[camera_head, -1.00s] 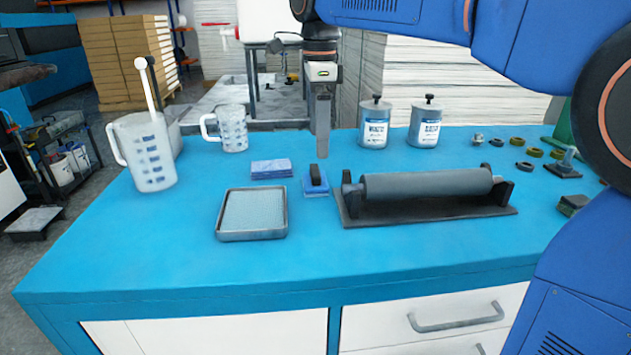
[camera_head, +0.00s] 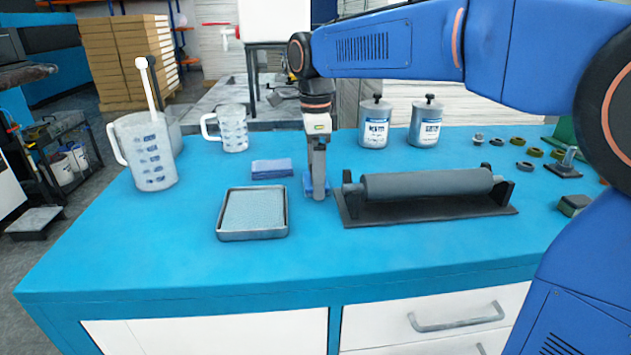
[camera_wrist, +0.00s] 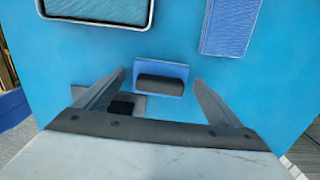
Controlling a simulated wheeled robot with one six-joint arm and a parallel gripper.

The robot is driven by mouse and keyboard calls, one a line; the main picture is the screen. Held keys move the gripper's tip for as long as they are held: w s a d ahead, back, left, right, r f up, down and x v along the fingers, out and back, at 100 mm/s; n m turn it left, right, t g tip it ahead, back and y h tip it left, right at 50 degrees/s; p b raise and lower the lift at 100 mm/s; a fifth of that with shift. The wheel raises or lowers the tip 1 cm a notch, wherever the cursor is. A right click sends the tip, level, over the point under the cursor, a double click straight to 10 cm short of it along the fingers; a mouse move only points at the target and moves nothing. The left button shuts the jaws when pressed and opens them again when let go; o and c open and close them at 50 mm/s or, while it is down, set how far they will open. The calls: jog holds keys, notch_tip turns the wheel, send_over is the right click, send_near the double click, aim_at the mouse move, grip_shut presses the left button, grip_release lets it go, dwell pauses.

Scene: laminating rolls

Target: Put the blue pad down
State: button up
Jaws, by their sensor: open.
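The blue pad (camera_wrist: 176,70) has a dark grip on top and lies flat on the blue table. In the wrist view it sits between and just beyond my fingertips, with a gap on both sides. In the head view it (camera_head: 308,184) is mostly hidden behind my gripper (camera_head: 318,196). My gripper is open and empty, with its fingers pointing down at the pad.
A grey roller on its stand (camera_head: 425,185) is close on the right. A metal tray (camera_head: 252,236) lies front left, and folded blue cloths (camera_head: 271,169) lie left of the pad. Measuring jugs (camera_head: 150,155) and cans (camera_head: 375,125) stand farther back. The front table is clear.

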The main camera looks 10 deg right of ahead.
jog(key=shift+c, duration=0.3)
jog(key=c, duration=1.2)
jog(key=shift+r, duration=0.15)
